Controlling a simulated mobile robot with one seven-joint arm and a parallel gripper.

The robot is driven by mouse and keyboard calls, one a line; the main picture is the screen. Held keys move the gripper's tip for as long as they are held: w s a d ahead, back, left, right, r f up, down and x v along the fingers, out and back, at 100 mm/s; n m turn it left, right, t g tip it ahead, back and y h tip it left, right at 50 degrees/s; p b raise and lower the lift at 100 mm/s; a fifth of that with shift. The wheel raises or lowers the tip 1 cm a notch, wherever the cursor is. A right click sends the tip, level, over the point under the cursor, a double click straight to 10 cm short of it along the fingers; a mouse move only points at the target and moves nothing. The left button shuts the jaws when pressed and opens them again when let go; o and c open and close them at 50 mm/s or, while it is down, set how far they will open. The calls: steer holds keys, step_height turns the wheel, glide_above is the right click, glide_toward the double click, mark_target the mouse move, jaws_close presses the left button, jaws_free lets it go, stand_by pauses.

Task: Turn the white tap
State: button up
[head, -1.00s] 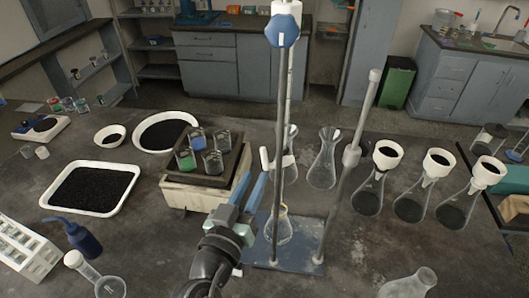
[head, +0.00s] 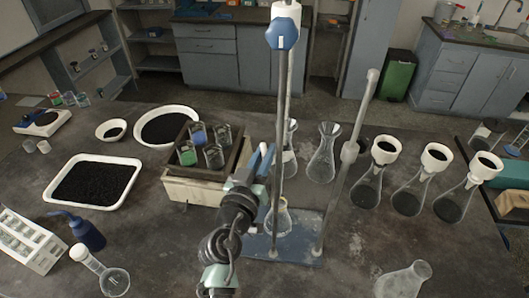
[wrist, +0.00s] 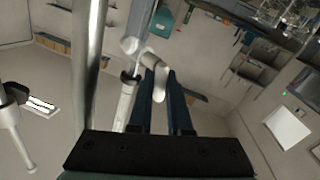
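The white tap (wrist: 159,80) shows in the wrist view as a white handle on the side of a pale upright glass tube (wrist: 124,106). My gripper (wrist: 160,85) has its two dark blue fingers apart, with the tap handle between them near the tips. I cannot tell whether either finger touches it. In the head view my gripper (head: 261,158) is just left of the metal stand rod (head: 283,100), and it mostly hides the tap. A flask (head: 279,220) stands on the stand's blue-grey base (head: 300,243) below.
A second slanting rod (head: 345,165) rises to the right of the stand. Flasks with white funnels (head: 437,160) stand further right. A box-like shaker (head: 200,188) with small beakers is close on the left. An empty flask (head: 402,281) is at the front right.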

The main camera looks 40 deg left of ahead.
jaws_close()
steer(key=shift+r+p, duration=0.2)
steer(key=shift+p, duration=0.25)
steer(key=g+p, duration=0.1)
steer(key=p, duration=0.1)
steer(key=shift+a+r+n+p, duration=0.1)
steer(key=shift+r+n+p, duration=0.1)
steer(key=shift+n+p, duration=0.2)
steer(key=n+g+h+p, duration=0.1)
steer(key=p, duration=0.2)
steer(key=shift+w+a+f, duration=0.15)
steer(key=shift+a, duration=0.05)
steer(key=shift+f+n+g+p, duration=0.5)
steer(key=shift+n+g+p, duration=0.1)
steer(key=shift+p, duration=0.3)
steer(key=shift+o, duration=2)
jaws_free()
